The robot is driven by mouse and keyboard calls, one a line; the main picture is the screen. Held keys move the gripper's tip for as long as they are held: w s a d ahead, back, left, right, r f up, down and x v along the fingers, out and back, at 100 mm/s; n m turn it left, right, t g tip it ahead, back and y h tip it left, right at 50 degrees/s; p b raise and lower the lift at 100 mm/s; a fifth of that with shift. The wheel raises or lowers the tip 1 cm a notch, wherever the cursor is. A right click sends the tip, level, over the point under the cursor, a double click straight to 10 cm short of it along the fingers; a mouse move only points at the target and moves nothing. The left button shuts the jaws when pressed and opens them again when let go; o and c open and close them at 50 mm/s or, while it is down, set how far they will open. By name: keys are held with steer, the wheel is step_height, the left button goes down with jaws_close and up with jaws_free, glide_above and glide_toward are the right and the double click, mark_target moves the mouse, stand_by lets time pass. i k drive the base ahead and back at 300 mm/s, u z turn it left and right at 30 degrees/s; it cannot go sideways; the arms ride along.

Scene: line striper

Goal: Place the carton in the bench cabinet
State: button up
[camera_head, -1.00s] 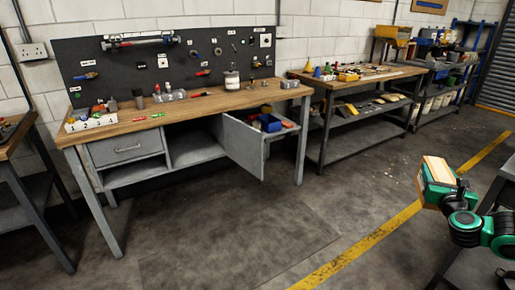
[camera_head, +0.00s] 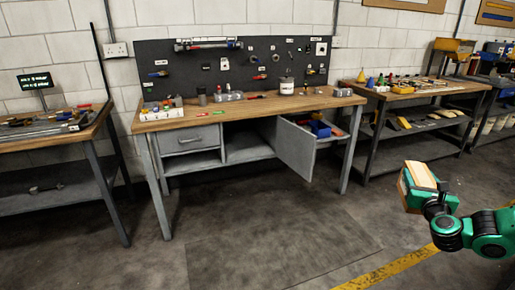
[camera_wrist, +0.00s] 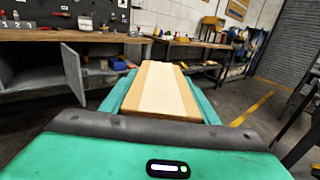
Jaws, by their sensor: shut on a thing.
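The carton (camera_head: 421,176), a tan box with a paler band, is held in my gripper (camera_head: 413,188) at the right of the head view. In the wrist view the carton (camera_wrist: 161,90) lies between the green fingers, which are shut on it. The bench cabinet (camera_head: 250,142) is the grey unit under the wooden workbench (camera_head: 240,108). Its door (camera_head: 296,150) stands open at the right, and the door also shows in the wrist view (camera_wrist: 74,73). The middle bay is open. My gripper is well to the right of the cabinet, over open floor.
A blue bin (camera_head: 320,129) and other items sit on a shelf right of the door. A drawer (camera_head: 190,139) is at the cabinet's left. Further benches stand left (camera_head: 95,133) and right (camera_head: 425,91). The floor (camera_head: 255,225) before the workbench is clear.

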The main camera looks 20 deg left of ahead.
mark_target(246, 147)
steer(key=u, duration=1.2)
steer(key=i, duration=1.65)
